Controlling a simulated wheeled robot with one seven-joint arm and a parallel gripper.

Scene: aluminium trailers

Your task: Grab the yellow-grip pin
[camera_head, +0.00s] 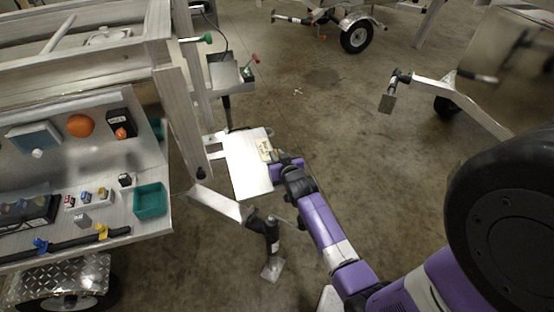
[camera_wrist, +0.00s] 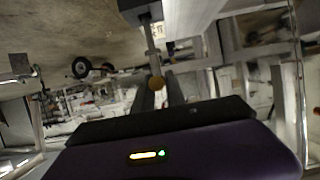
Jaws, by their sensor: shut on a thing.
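The yellow-grip pin shows in the wrist view as a small round brownish-yellow grip (camera_wrist: 156,83) at the end of a thin grey rod. The rod runs up to a dark block at the top of that view. My gripper (camera_wrist: 158,88) is shut on the grip, with its dark fingers around it. In the head view my purple gripper (camera_head: 283,163) reaches the right edge of a flat silver panel (camera_head: 248,172). The pin itself cannot be made out there. A pale yellow label (camera_head: 266,150) lies on the panel beside the gripper.
A trailer bench (camera_head: 100,165) with small items and a green bin (camera_head: 150,201) stands at left. A jack stand (camera_head: 272,240) is below the panel. The concrete floor between is mostly clear.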

